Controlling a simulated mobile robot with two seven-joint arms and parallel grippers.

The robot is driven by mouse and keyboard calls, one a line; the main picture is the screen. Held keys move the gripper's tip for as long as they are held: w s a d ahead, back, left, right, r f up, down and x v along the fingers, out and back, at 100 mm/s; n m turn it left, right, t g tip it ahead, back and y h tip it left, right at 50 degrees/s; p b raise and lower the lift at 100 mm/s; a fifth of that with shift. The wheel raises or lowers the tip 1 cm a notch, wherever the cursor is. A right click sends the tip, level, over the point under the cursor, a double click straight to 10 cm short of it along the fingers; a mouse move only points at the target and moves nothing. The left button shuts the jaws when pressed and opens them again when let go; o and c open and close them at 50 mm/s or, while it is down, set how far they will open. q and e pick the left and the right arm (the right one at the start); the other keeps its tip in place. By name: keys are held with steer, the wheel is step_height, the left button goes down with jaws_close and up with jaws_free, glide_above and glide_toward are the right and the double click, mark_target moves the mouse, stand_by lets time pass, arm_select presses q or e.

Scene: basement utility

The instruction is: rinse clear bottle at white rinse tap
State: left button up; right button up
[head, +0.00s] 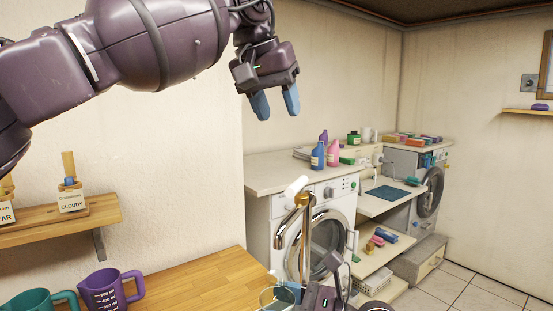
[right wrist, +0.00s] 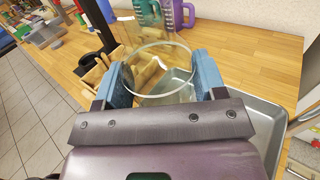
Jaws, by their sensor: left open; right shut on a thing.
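The clear bottle (right wrist: 160,62) is see-through glass, held between the blue fingers of my right gripper (right wrist: 166,82) in the right wrist view. Its round rim faces the camera. In the head view the bottle (head: 276,298) shows only partly at the bottom edge, with my right gripper (head: 292,290) beside it. The rinse tap (head: 304,212) is a curved brass spout with a white part on top, just above the bottle in the picture. I cannot tell whether water runs. My left gripper (head: 276,103) is open and empty, high in front of the wall.
A metal basin (right wrist: 262,108) lies below the bottle on the wooden counter (head: 190,285). A green mug (head: 42,301) and a purple measuring mug (head: 110,288) stand at left. A wooden shelf (head: 100,212) bears a CLOUDY holder (head: 73,203). Washing machines (head: 335,205) stand behind.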

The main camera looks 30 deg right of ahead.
arm_select(q)
steer(key=shift+s+r+p, duration=0.2)
steer(key=shift+r+p, duration=0.15)
steer(key=shift+r, duration=0.3)
steer(key=shift+s+r+p, duration=0.2)
steer(key=shift+r+p, duration=0.1)
steer(key=shift+r, duration=0.3)
arm_select(e)
steer(key=shift+s+a+r, duration=0.1)
steer(key=shift+s+a, duration=0.3)
steer(key=shift+s, duration=0.4)
steer(key=shift+s+a, duration=0.4)
steer(key=shift+s, duration=0.4)
arm_select(q)
step_height(320, 180, up, 7)
steer(key=s+p, duration=0.1)
steer(key=p, duration=0.4)
steer(key=shift+p, duration=0.35)
arm_select(e)
steer(key=s+a+r, duration=0.2)
steer(key=s+r, duration=0.2)
steer(key=shift+s, duration=0.2)
